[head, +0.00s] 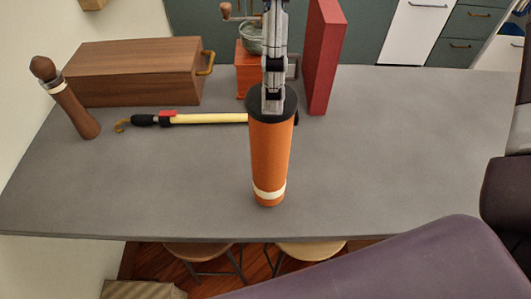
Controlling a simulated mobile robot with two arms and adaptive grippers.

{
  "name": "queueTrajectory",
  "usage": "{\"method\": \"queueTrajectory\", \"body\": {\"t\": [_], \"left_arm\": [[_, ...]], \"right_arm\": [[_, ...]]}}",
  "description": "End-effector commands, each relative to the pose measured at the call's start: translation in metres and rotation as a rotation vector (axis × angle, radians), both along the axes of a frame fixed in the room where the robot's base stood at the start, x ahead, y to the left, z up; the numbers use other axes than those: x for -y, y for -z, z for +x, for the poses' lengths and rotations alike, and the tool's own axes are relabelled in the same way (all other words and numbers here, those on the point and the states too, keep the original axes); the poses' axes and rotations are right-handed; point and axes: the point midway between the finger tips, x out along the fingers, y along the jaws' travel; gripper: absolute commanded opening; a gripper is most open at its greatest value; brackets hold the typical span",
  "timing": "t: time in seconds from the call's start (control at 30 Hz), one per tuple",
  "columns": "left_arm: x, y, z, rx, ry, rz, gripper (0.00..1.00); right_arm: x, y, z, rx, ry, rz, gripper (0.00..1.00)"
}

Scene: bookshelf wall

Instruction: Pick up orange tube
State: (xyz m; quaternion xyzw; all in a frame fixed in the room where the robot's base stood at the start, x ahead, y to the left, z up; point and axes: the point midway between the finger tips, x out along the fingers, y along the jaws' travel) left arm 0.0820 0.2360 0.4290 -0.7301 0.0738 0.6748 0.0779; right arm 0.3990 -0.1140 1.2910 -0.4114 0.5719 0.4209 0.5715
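An orange tube (270,155) with a black top and a pale band near its lower end stands nearly upright at the middle of the grey table (390,160). A grey gripper of mine (272,103) comes straight down from the top of the head view to the tube's black top. Its near finger overlaps the top's upper face and rim. It is seen edge-on, so the gap between its fingers and any grip are hidden. I cannot tell which arm it belongs to, or whether the tube's base touches the table. Only one gripper shows.
A yellow rod with a black grip (205,118) lies behind the tube. A wooden box (130,75), a pepper mill (68,98), an orange grinder (246,75) and a red upright book (323,55) stand around it. Stools (310,250) are at the front. The table's right is clear.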

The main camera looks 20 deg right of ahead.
Motion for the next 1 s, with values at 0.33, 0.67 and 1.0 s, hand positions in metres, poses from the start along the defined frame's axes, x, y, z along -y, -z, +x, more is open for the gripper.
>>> {"method": "queueTrajectory", "body": {"t": [0.33,0.67,1.0], "left_arm": [[0.0,0.028,0.01,0.013,0.0,-0.001,0.0],[0.0,0.022,0.007,0.009,0.0,-0.001,0.0],[0.0,0.002,0.007,0.01,0.001,-0.001,0.0]], "right_arm": [[0.003,0.027,0.0,0.007,0.001,-0.012,0.74],[0.003,0.051,0.0,0.005,0.0,-0.013,0.74],[0.002,0.092,0.007,0.003,0.001,-0.013,0.74]]}}
